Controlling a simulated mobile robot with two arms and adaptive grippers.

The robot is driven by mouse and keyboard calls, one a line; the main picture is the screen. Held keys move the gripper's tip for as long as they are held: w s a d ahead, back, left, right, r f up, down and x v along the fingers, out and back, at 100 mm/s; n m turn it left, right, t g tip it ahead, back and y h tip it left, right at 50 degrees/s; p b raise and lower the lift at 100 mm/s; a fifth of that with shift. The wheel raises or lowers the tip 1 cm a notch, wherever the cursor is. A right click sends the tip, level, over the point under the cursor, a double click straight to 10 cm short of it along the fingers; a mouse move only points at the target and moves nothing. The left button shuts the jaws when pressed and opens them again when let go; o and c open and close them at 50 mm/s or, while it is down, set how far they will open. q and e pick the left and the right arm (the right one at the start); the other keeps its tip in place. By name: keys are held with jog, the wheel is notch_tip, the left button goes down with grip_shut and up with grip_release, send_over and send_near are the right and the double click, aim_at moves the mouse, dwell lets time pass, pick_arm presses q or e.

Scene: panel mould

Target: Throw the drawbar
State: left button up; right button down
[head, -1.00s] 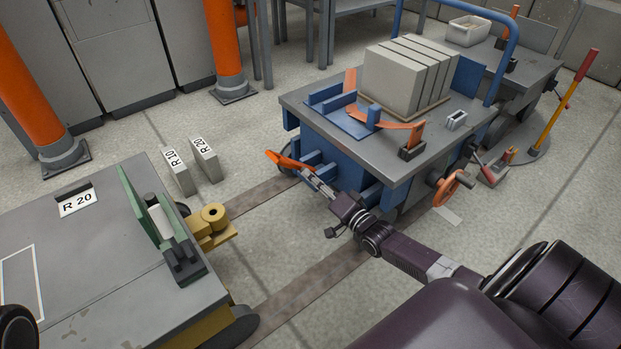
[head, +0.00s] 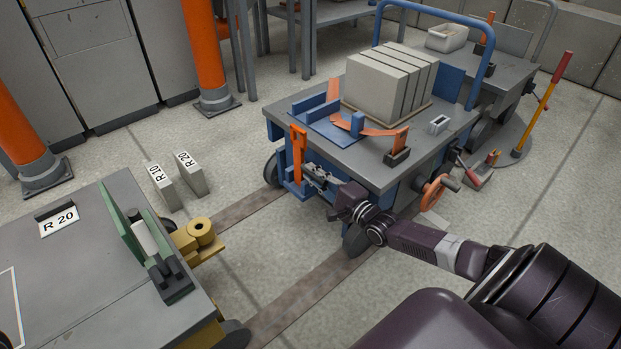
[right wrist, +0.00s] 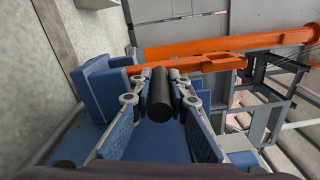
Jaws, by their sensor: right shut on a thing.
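The orange drawbar (head: 298,152) stands upright against the front of the blue cart (head: 375,160), its top about level with the deck. In the right wrist view the drawbar (right wrist: 205,62) runs across beyond my fingers. My right gripper (head: 311,172) is at the cart's front, beside the drawbar. In the right wrist view its fingers (right wrist: 161,88) are closed about a black cylindrical grip (right wrist: 161,100). Its join to the drawbar is hidden from me. My left gripper is in neither view.
A grey cart marked R 20 (head: 95,270) with a yellow coupling (head: 198,236) stands at left. Floor rails (head: 310,285) cross the gap between carts. Two small marked blocks (head: 163,187) stand on the floor. Grey slabs (head: 385,84) load the blue cart, which has an orange handwheel (head: 434,194).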

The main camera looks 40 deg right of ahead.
jog(key=shift+w+d+r+m, duration=0.1)
jog(key=shift+d+r+m, duration=0.15)
jog(key=shift+d+m, duration=0.05)
jog(key=c, duration=1.9)
grip_release()
jog(key=shift+c, duration=0.2)
jog(key=shift+o, duration=0.5)
jog(key=shift+a+f, duration=0.1)
jog(key=shift+f, duration=0.05)
jog(key=s, duration=1.2)
jog(key=shift+d, duration=0.45)
jog(key=shift+c, duration=0.3)
